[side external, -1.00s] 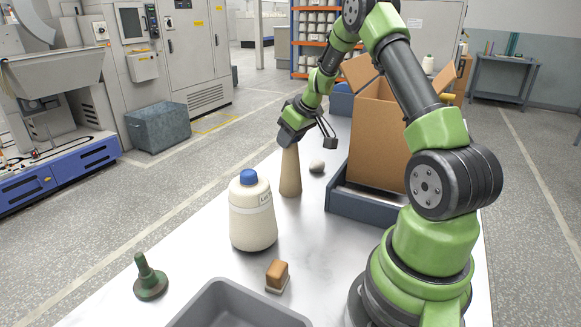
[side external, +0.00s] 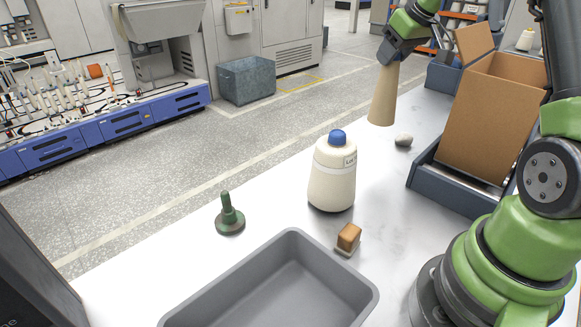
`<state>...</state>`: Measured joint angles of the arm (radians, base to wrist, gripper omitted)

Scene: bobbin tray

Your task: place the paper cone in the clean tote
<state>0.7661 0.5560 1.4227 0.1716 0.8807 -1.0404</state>
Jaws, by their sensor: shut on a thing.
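The tan paper cone (side external: 383,97) hangs wide end down, roughly upright, in the upper right of the side view. My gripper (side external: 391,60) is shut on its narrow top. The cone's base appears raised above the white table. An empty grey tote (side external: 268,292) stands at the near edge of the picture, its lower part cut off. It is well apart from the cone. No label shows that it is the clean one.
A cream bottle with a blue cap (side external: 333,185) stands between cone and tote. Near it are a brown block (side external: 348,238), a green spindle-like part (side external: 229,217) and a pale stone (side external: 403,140). An open cardboard box (side external: 493,125) sits in a blue-grey tray (side external: 452,190) at right.

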